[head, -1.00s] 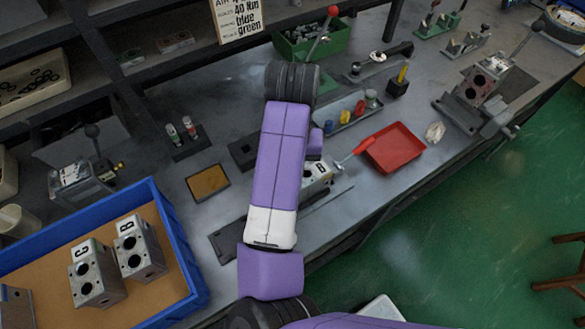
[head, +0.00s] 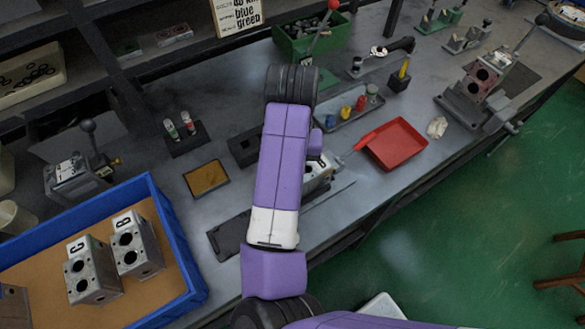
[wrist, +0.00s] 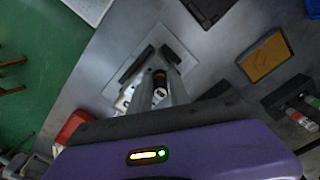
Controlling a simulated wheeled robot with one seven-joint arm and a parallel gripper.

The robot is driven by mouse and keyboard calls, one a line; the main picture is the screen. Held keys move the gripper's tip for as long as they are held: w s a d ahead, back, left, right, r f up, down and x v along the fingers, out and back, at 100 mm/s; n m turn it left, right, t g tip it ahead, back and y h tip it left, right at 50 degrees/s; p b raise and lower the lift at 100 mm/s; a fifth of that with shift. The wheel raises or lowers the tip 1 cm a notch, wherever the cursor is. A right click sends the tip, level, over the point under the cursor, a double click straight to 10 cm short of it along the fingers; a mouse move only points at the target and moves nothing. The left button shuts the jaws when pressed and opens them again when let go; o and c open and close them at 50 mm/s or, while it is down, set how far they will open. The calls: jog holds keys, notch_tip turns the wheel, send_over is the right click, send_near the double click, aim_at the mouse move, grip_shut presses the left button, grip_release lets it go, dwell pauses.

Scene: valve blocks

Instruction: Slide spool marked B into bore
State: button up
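A grey valve block (head: 318,174) sits on the bench, partly hidden behind my purple arm in the head view. Its pale side also shows beside the fingers in the wrist view (wrist: 125,98). My gripper is over this block; the bore and any contact with the spool cannot be made out. In the head view my arm hides the fingers.
A black rack (head: 187,145) holds two spools with green and red bands. A blue-rimmed tray (head: 176,235) holds blocks marked C and B. A tan pad (head: 206,179), a red tray (head: 410,158) and a grey tray of small coloured parts (head: 336,121) lie around the arm.

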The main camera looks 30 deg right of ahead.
jog(key=o, duration=0.3)
jog(key=shift+r, duration=0.15)
notch_tip(320, 180, up, 8)
jog(key=shift+f+p, duration=0.2)
jog(key=shift+p, duration=0.6)
